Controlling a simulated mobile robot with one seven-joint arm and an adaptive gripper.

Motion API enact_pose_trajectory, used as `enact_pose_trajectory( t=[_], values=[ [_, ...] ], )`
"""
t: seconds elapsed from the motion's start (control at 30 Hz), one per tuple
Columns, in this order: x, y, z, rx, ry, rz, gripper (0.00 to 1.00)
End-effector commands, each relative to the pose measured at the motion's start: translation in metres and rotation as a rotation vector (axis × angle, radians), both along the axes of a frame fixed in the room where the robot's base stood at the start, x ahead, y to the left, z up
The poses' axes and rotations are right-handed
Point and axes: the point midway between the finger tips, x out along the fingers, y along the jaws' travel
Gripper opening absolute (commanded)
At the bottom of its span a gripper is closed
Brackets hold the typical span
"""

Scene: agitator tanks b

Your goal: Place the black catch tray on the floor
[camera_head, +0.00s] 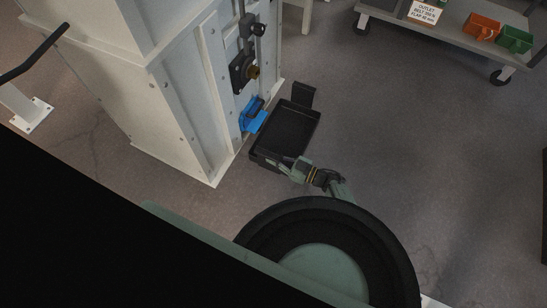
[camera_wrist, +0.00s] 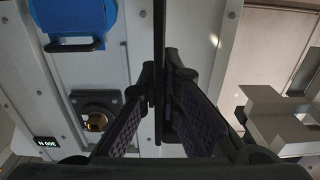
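The black catch tray (camera_head: 288,128) is a shallow rectangular pan beside the white cabinet, with a raised plate at its far end. My gripper (camera_head: 298,166) is at the tray's near edge in the head view. In the wrist view the tray shows edge-on as a thin dark strip (camera_wrist: 160,45). There, my gripper (camera_wrist: 162,95) has its two fingers closed against both sides of this strip. The floor (camera_head: 400,145) lies around the tray in the head view. I cannot tell whether the tray touches the floor or is held above it.
A grey cart (camera_head: 450,38) with orange and green bins is at the upper right.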

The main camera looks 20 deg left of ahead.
Motion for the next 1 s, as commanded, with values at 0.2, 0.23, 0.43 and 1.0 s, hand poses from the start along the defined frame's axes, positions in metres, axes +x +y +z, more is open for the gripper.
enact_pose_trajectory(
  t=[0.2, 0.23, 0.43, 1.0],
  values=[
    [0.000, 0.000, 0.002, 0.002, -0.003, 0.000, 0.00],
    [0.000, 0.000, 0.002, 0.002, -0.003, 0.000, 0.00],
    [0.000, 0.000, -0.001, 0.002, -0.002, 0.000, 0.00],
    [0.000, 0.000, -0.010, 0.002, -0.002, 0.001, 0.07]
  ],
)
